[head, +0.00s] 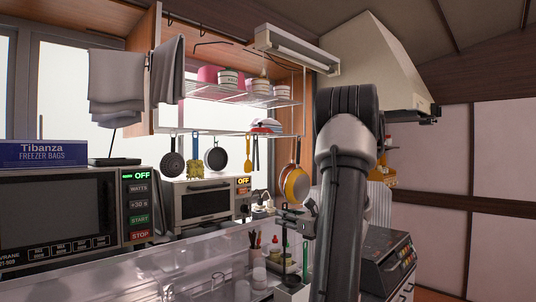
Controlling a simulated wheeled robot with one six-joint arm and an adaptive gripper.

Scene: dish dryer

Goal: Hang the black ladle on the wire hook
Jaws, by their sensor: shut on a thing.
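My gripper (290,221) is low in the centre right of the head view, in front of the counter. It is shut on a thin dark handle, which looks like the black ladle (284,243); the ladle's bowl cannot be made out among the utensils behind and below. The wire rack's lower rail (228,134) runs above and to the left of my gripper. Small hooks under it carry several pans and utensils. Which one is the wire hook for the ladle cannot be told at this size. My arm hides part of the right side.
Hanging pans (296,184) are close above my gripper. A toaster oven (203,203) and a microwave (55,222) stand to the left. Cups and a utensil holder (275,262) crowd the counter below. A dark appliance (390,262) stands to the right.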

